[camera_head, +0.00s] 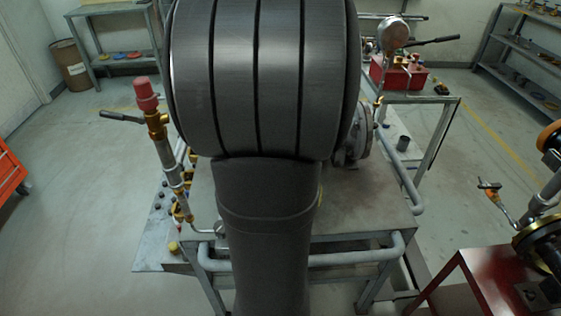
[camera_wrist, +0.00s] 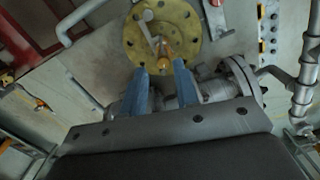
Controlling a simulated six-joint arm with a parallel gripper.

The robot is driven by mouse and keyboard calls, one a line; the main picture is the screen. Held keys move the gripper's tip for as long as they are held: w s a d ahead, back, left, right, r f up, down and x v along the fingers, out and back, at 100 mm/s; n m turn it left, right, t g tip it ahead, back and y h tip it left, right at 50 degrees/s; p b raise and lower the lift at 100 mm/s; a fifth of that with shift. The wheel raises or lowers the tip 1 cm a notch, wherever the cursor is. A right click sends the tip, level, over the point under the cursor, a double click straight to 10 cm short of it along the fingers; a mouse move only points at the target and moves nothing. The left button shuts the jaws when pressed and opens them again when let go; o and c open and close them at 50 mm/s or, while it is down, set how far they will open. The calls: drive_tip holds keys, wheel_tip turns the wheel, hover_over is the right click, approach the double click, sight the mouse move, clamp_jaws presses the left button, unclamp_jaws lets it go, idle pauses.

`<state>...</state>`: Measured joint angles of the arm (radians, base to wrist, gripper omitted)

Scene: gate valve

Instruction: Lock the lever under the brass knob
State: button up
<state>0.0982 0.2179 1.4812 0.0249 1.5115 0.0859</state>
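In the wrist view, a round yellow flange (camera_wrist: 184,22) with dark bolt holes lies ahead of my gripper. A small brass-orange knob (camera_wrist: 164,48) sits at its lower middle. A pale lever (camera_wrist: 152,32) runs from near the knob up toward the flange's top. My gripper (camera_wrist: 160,68) shows two blue fingers spread apart with an empty gap. The knob appears just beyond the gap; whether either finger touches it is unclear. In the head view my own arm hides the gripper and this flange.
Grey pipework (camera_wrist: 240,76) lies close to the right of my fingers. In the head view, a red-capped valve (camera_head: 147,95) with a black handle stands left of my arm. A red stand (camera_head: 462,285) is at lower right. Open floor (camera_head: 90,190) lies at left.

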drive_tip(key=shift+m+t, duration=0.4)
drive_tip(key=shift+m, duration=0.3)
drive_tip(key=f, duration=1.4)
drive_tip(key=shift+w+f, duration=0.3)
drive_tip(key=shift+c, duration=0.5)
